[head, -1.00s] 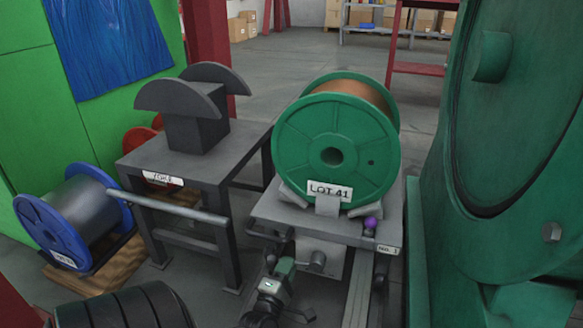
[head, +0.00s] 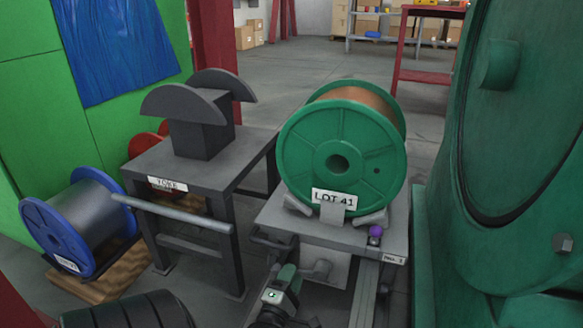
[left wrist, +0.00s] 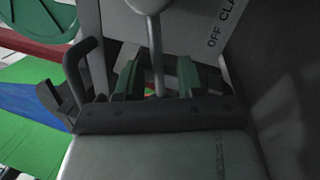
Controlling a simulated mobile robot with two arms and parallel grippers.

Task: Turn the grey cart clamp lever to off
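The grey cart clamp lever shows in the left wrist view as a thin grey stem (left wrist: 156,55) with a rounded knob at the top of the picture. In the head view the left gripper (head: 287,277) is beside the knob. My right gripper is not seen.
The cart (head: 390,243) carries a green "LOT 41" reel (head: 310,150) and a purple knob (head: 376,231). A dark stand (head: 190,178) with a grey bar (head: 175,214) is left. A large green machine (head: 510,150) closes the right side.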

